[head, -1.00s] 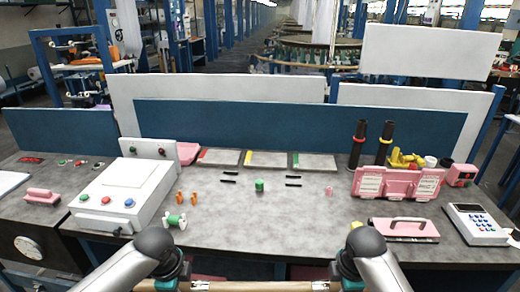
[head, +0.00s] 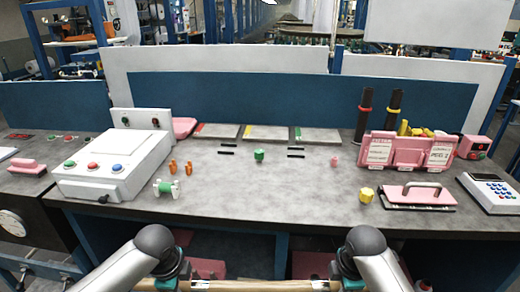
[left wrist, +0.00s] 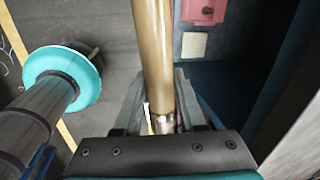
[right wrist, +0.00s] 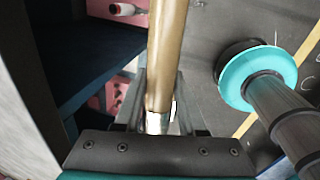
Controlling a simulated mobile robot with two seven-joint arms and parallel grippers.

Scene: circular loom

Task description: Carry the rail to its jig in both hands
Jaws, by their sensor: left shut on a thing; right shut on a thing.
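The rail (head: 262,286) is a light brown rod lying across the bottom of the head view, in front of and below the table's front edge. My left gripper (head: 174,284) is shut on it near its left end, and my right gripper (head: 342,284) is shut on it near its right end. The rail (left wrist: 154,55) runs between the left fingers in the left wrist view, and the rail (right wrist: 166,55) runs likewise in the right wrist view. Pairs of short black strips (head: 227,154) (head: 296,156) lie mid-table; I cannot tell whether they are the jig.
The grey table (head: 270,205) has a clear front middle. A white control box (head: 115,165) stands left, near a green-and-white spool (head: 165,188). Below is an open shelf space.

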